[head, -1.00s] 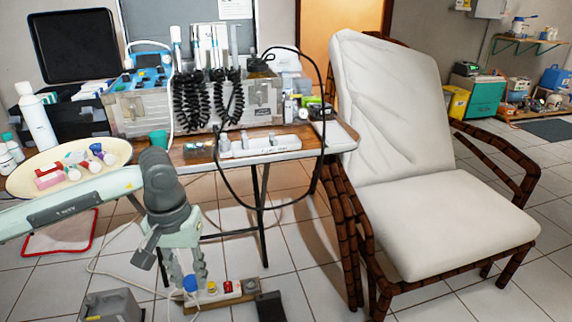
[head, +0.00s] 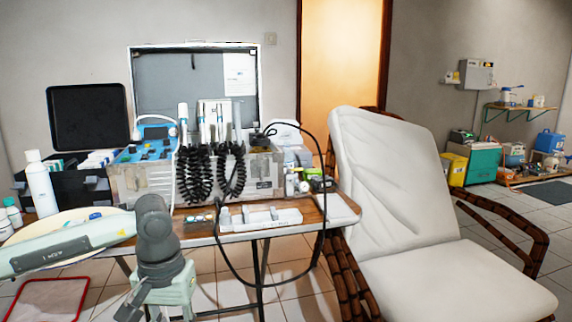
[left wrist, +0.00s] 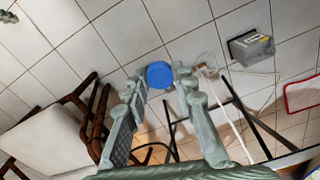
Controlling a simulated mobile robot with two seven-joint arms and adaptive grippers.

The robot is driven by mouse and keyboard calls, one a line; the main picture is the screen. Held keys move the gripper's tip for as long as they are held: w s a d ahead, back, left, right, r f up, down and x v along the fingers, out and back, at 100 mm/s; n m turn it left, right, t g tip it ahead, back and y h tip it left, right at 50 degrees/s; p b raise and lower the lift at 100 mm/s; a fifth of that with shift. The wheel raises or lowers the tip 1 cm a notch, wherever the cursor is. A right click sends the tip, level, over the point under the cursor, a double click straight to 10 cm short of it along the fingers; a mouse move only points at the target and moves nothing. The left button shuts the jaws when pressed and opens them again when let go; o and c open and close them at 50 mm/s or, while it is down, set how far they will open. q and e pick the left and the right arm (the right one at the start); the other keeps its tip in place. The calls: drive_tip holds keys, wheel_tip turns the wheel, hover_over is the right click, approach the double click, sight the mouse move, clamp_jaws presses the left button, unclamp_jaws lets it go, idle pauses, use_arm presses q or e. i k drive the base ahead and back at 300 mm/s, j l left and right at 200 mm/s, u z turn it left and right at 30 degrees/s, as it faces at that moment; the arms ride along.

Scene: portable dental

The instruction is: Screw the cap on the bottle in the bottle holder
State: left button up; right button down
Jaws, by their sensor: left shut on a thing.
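In the left wrist view my left gripper (left wrist: 161,82) is shut on a round blue cap (left wrist: 159,72), held at the fingertips with the tiled floor behind it. My right gripper is not in view.
The table (head: 232,236) carries a metal dental case (head: 150,183), a white tray (head: 290,217) and a round plate (head: 118,225) partly behind my arm. A white reclining chair (head: 390,180) stands right. A grey box (left wrist: 250,48) sits on the floor.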

sight(288, 154)
drive_tip(key=i+l+u, duration=0.25)
drive_tip(key=l, duration=0.15)
drive_tip(key=l+u, duration=0.25)
drive_tip(key=l, duration=0.15)
drive_tip(key=i+l+u, duration=0.1)
drive_tip(key=l+u, duration=0.15)
drive_tip(key=l, duration=0.2)
drive_tip(key=l+u, duration=0.25)
drive_tip(key=l, duration=0.2)
drive_tip(key=i, duration=0.05)
